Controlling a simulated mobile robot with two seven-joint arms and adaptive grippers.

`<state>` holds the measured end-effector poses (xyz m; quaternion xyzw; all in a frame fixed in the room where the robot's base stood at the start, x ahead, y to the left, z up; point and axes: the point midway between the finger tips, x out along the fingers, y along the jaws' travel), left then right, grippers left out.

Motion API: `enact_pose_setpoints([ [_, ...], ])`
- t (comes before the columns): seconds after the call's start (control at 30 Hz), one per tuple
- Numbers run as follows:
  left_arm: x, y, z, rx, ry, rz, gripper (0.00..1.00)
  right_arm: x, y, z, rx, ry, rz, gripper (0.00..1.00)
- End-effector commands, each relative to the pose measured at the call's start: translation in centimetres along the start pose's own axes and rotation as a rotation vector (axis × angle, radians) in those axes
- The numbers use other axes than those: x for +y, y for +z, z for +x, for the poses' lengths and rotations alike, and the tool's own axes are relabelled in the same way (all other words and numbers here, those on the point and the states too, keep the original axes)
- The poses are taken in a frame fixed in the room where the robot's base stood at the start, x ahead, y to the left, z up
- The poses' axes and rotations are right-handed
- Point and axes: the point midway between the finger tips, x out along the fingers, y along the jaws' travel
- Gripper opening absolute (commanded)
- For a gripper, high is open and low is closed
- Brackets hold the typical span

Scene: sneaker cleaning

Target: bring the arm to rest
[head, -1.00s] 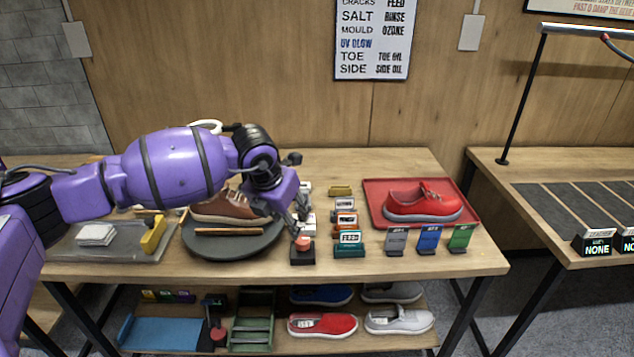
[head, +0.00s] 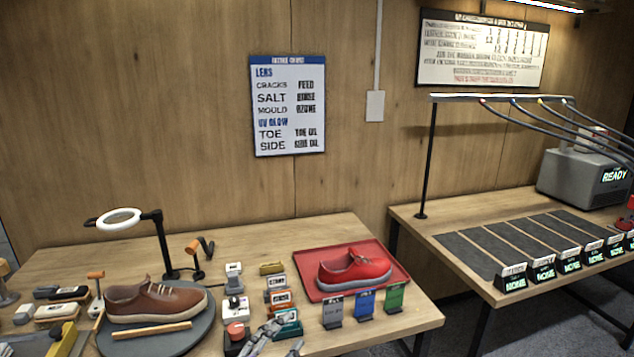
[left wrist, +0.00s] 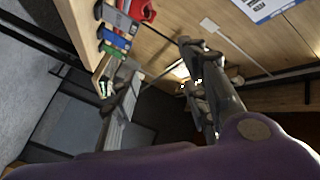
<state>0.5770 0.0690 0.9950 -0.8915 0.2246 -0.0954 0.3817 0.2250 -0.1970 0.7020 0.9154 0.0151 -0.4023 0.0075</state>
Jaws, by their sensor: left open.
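My left gripper (head: 284,337) shows at the bottom edge of the head view, in front of the red button and the small label stands. Its fingers are grey, apart and empty; the rest of the arm is out of frame. In the left wrist view, the open fingers (left wrist: 160,66) are seen tilted, with nothing between them. My right gripper is in neither view. A brown sneaker (head: 158,301) sits on a round grey turntable (head: 192,335). A red sneaker (head: 354,270) sits on a red tray (head: 307,259).
A ring lamp (head: 119,220) stands behind the brown sneaker. The red button (head: 236,330) and the grey, blue (head: 365,302) and green cards are near the table's front edge. A second table (head: 412,217) with dark lanes and a grey machine (head: 580,181) stands right.

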Motion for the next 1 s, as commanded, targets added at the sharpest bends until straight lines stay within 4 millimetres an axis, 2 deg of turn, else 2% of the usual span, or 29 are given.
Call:
enact_pose_setpoints([
  [0.03, 2.2, 3.0, -2.4, -0.104, -0.002, -0.122, 0.41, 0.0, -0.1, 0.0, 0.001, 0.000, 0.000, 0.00],
  [0.1, 4.8, 6.4, -5.6, -0.232, -0.002, -0.265, 0.41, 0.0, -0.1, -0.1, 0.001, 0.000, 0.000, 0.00],
  [0.17, 7.3, 8.9, -8.6, -0.334, -0.002, -0.380, 0.41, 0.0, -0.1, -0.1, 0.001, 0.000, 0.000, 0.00],
  [0.3, 13.2, 13.3, -16.6, -0.552, -0.011, -0.627, 0.41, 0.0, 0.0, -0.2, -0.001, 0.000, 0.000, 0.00],
  [0.4, 17.1, 15.1, -22.8, -0.687, -0.037, -0.780, 0.41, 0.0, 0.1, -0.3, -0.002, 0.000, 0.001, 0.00],
  [0.5, 20.2, 15.9, -28.5, -0.795, -0.071, -0.873, 0.41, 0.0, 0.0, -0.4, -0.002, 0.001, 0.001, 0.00],
  [0.6, 22.4, 16.3, -32.8, -0.877, -0.090, -0.915, 0.41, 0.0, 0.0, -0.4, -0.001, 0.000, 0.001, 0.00],
  [0.7, 24.0, 16.1, -35.4, -0.925, -0.090, -0.937, 0.41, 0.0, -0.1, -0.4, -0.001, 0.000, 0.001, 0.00],
  [0.8, 24.6, 16.1, -36.6, -0.946, -0.086, -0.941, 0.41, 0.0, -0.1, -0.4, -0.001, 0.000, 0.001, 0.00],
  [1.0, 24.6, 16.1, -36.7, -0.947, -0.086, -0.941, 0.41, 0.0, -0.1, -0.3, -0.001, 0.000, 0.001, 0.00],
])
